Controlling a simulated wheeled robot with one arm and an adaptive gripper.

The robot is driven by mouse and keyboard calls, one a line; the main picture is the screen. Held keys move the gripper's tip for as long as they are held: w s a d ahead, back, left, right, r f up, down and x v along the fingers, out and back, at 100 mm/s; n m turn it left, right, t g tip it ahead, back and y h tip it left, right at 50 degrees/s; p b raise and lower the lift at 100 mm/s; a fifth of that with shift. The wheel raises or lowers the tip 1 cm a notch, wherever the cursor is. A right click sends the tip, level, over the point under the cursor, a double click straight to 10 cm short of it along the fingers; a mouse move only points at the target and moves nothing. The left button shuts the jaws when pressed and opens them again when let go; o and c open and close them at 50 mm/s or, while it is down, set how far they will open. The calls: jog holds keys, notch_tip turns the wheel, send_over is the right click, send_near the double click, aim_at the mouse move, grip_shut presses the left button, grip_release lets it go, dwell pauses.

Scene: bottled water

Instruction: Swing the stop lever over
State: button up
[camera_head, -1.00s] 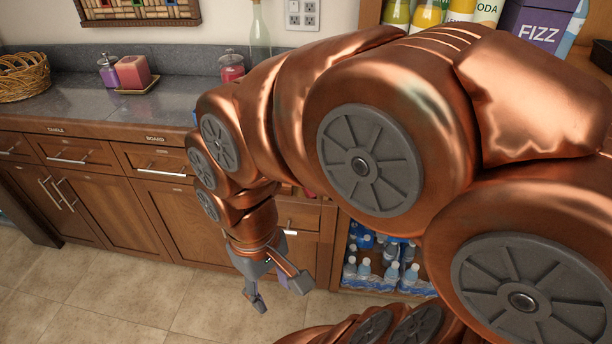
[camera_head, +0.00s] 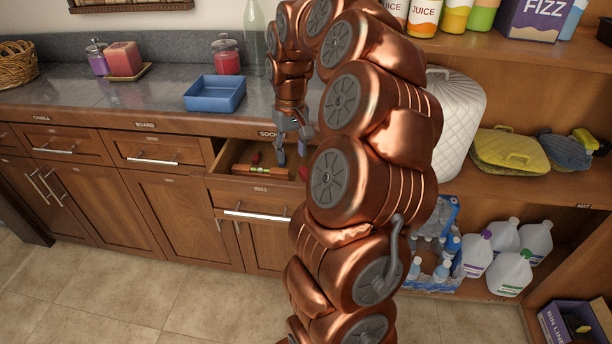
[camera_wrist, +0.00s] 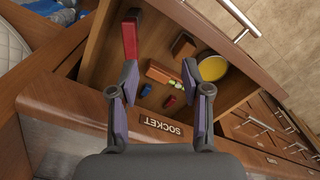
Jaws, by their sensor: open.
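A grey cranked lever (camera_head: 392,254) stands up from a round grey disc on the lower part of my arm; I cannot tell whether it is the stop lever. No other lever shows clearly. My gripper (camera_head: 292,148) is well up and to the left of that lever, over the open tools drawer (camera_head: 225,185). In the wrist view my gripper (camera_wrist: 158,78) is open, its two fingers apart with nothing between them. The lever does not show in the wrist view.
The drawer holds a wooden level (camera_head: 262,171), a yellow disc (camera_wrist: 213,66) and small red and blue items. A blue tray (camera_head: 215,94) is on the counter. Jugs (camera_head: 512,272) and bagged bottles (camera_head: 432,262) fill the right shelf. The floor at left is clear.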

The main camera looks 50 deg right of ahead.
jog(key=m, duration=0.1)
send_over(306, 173)
notch_tip(306, 173, down, 2)
jog(key=shift+f, duration=3.85)
grip_shut()
